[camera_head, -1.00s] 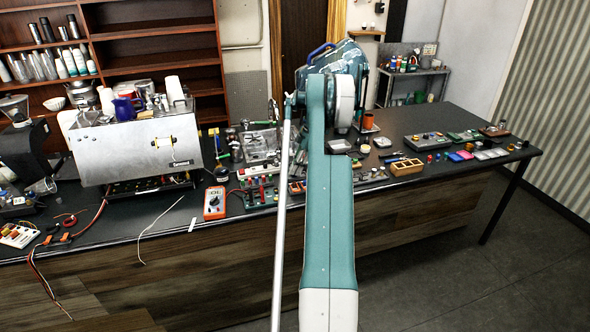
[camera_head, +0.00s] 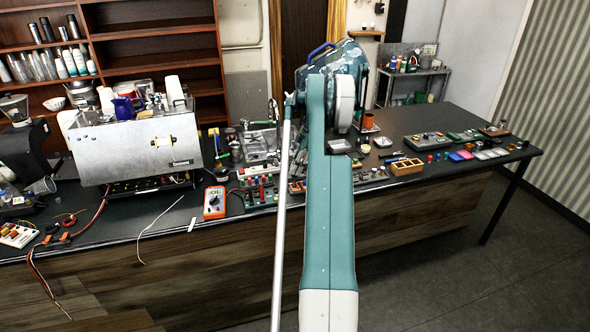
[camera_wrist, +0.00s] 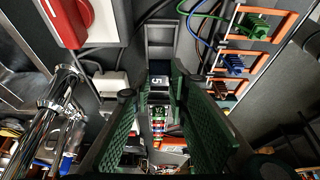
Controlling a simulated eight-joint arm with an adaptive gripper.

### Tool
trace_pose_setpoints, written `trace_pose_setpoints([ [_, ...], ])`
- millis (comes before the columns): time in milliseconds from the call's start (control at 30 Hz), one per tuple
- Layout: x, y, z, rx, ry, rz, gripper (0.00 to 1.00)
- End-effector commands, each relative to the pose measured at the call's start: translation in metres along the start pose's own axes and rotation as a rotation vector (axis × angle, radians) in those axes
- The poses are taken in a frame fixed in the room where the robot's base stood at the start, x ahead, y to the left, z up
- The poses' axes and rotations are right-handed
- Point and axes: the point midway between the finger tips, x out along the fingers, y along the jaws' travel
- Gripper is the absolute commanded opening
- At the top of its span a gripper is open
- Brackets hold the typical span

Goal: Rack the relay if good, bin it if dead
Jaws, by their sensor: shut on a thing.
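In the wrist view my gripper (camera_wrist: 160,92) has its two green ribbed pads close together around a small dark block with a white "5" on its face (camera_wrist: 157,80), which looks like the relay. Its lower part is hidden between the pads, and no good or dead mark can be read. In the head view my own arm hides the gripper and the block. An orange multimeter (camera_head: 214,203) stands on the bench left of my arm, its display seeming to read "OL". I cannot pick out the rack or the bin with certainty.
A steel brewer (camera_head: 135,148) stands on the bench at left, with loose wires in front. Small trays and a wooden box (camera_head: 407,167) fill the right side. In the wrist view, a red switch (camera_wrist: 68,20), a chrome pipe (camera_wrist: 62,95) and orange-framed connectors (camera_wrist: 240,62) flank my gripper.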

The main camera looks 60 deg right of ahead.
Motion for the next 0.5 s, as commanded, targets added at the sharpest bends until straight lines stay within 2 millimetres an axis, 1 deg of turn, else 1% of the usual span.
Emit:
trace_pose_setpoints([
  [67, -0.0002, 0.0000, -0.0001, 0.000, 0.000, 0.000, 0.07],
  [100, -0.0001, 0.0000, -0.0001, 0.000, 0.000, 0.000, 0.23],
  [200, -0.0001, 0.0000, -0.0001, 0.000, 0.000, 0.000, 0.35],
  [500, -0.0002, 0.0000, 0.0000, 0.000, 0.000, 0.000, 0.35],
])
